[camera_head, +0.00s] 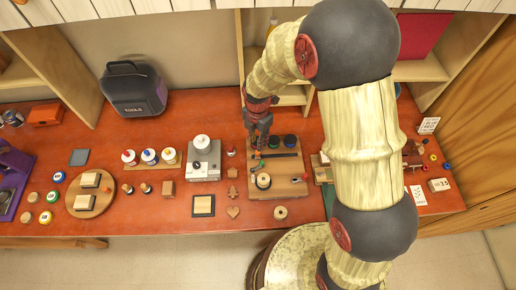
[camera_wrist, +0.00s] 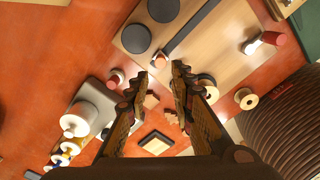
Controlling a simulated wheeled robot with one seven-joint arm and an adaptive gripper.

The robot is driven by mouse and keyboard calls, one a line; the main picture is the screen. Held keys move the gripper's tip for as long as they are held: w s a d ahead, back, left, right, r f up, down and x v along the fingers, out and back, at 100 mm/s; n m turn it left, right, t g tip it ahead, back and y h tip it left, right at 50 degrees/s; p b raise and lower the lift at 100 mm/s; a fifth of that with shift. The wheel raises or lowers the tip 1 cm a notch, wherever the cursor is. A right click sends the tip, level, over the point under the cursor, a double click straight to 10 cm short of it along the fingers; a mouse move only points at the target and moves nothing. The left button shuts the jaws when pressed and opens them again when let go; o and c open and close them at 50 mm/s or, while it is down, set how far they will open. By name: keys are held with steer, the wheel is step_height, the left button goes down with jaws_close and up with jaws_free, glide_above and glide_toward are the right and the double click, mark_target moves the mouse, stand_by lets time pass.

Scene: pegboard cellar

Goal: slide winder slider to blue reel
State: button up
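The winder board (camera_head: 292,190) is a light wooden panel on the red bench; it also shows in the wrist view (camera_wrist: 228,50). Two dark round reels stand at its back: a left one (camera_head: 274,142) and a right one (camera_head: 290,141). In the wrist view they are near-black discs (camera_wrist: 163,9) (camera_wrist: 136,38), so I cannot tell which is blue. A dark rail (camera_head: 284,155) runs beside them. My gripper (camera_head: 259,147) is over the board's left side, near the rail's left end. Its fingers (camera_wrist: 165,78) are apart and empty.
A thread spool (camera_head: 263,181) stands on the board's front part, and another spool (camera_head: 280,212) lies in front. A grey scale-like box (camera_head: 204,160) stands left of the board. Wooden shapes (camera_head: 233,212) lie near the front. A shelf stands behind.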

mark_target(258, 154)
step_height(258, 154, down, 7)
steer(key=shift+f, duration=0.15)
steer(key=shift+c, duration=0.4)
jaws_close()
stand_by(0.6)
